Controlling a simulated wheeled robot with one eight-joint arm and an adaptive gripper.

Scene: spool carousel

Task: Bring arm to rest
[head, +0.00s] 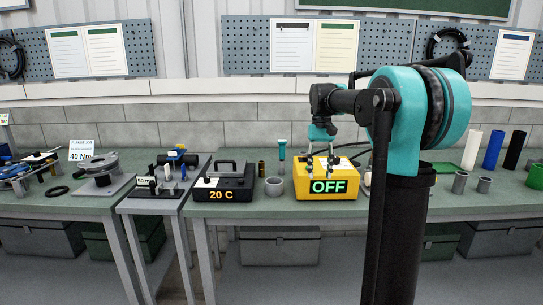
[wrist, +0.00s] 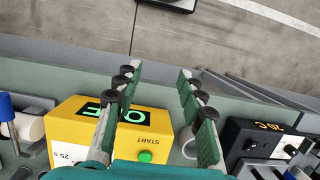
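My gripper (head: 321,170) hangs at the end of my teal and black arm, in front of or over the yellow box (head: 345,180) in the head view. In the wrist view the two green-padded fingers of my gripper (wrist: 160,75) are spread apart with nothing between them. The yellow box (wrist: 70,132) lies below and to the left there, partly covered by a finger. Its display reads OFF, and a green button (wrist: 145,157) marked START shows. I cannot tell the exact height of the fingers above the box.
A black box (head: 222,190) reading 20 C and a small grey cup (head: 274,187) stand left of the yellow box. Several coloured cylinders, including a blue one (head: 493,150), stand at the right. The bench's front edge (head: 255,218) is mostly clear.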

